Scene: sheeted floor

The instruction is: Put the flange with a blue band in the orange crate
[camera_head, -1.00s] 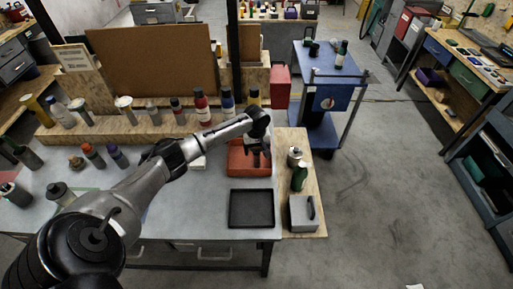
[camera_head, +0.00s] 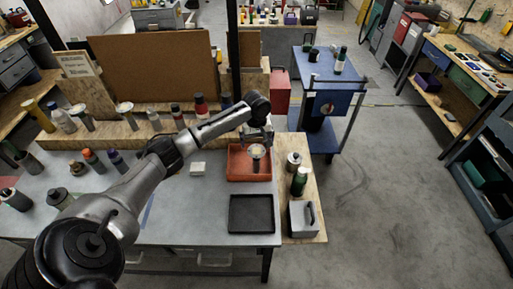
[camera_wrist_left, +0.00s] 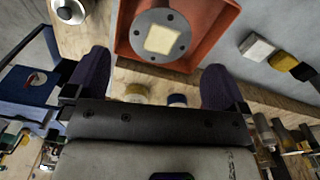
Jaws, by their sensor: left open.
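The orange crate (camera_head: 235,170) sits at the right end of the grey workbench. A flange (camera_head: 257,152) with a round grey disc and a pale square on top stands inside it, disc upward. Its stem looks dark, and I cannot make out the band's colour clearly. The left wrist view also shows the flange (camera_wrist_left: 160,45) inside the crate (camera_wrist_left: 125,22), seen from above. My left gripper (camera_wrist_left: 155,78) is open, with nothing between its fingers. In the head view it is at the crate's far side, partly hidden by its own arm. My right gripper is out of view.
A black tray (camera_head: 252,213) lies in front of the crate. A green bottle (camera_head: 299,181), a metal canister (camera_head: 293,160) and a grey box (camera_head: 302,218) stand to the right. Several bottles and flanges line the wooden ledge (camera_head: 110,133) behind the bench.

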